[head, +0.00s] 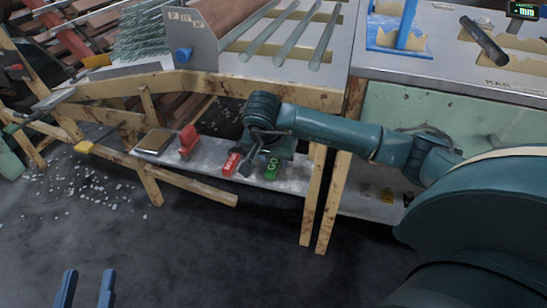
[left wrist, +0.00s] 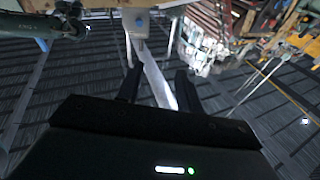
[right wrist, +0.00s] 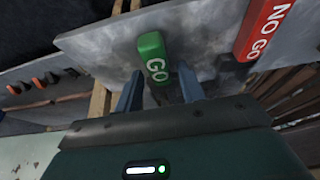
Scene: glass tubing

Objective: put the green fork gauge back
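The green fork gauge, marked GO (head: 271,168), lies on the grey metal shelf (head: 205,166) under the bench, right of the red NO GO gauge (head: 232,162). In the right wrist view the green gauge (right wrist: 153,60) is just ahead of my right gripper (right wrist: 158,82). Its near end shows between the spread fingertips, nearer the left finger; contact cannot be told. My right gripper (head: 257,164) is low over the shelf. My left gripper (head: 86,285) is open and empty over the floor, far from the gauges; its fingers (left wrist: 157,82) also show apart in the left wrist view.
A red block (head: 188,145) and a yellowish flat box (head: 155,141) stand further left on the shelf. Wooden legs (head: 313,190) frame its right end. The bench above carries glass tubes (head: 298,38). The dark floor in front is clear, with glass bits (head: 95,190) at left.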

